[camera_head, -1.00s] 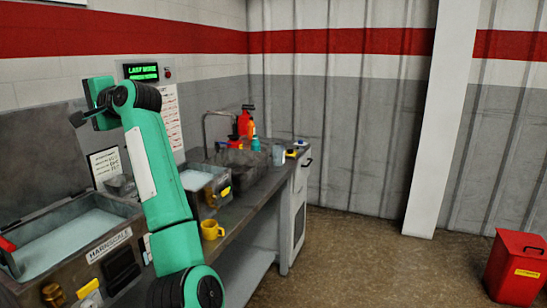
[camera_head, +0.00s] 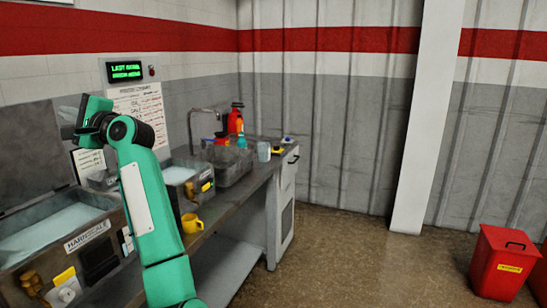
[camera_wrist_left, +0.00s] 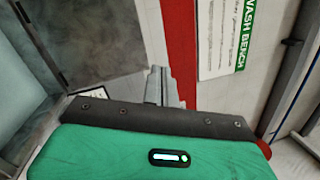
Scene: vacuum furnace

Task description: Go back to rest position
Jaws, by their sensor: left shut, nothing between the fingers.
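My left arm rises in green from the bottom of the head view, with its elbow bent at the upper left. My left gripper (camera_wrist_left: 158,86) is in the left wrist view, its two fingers together and empty, pointing at the wall. My right gripper is in neither view.
A bench holds a tank labelled Hardscale (camera_head: 88,236), a smaller bath (camera_head: 177,175), a yellow mug (camera_head: 191,223) and a grey sink (camera_head: 232,168). A red bin (camera_head: 504,262) stands at right. The middle floor is clear.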

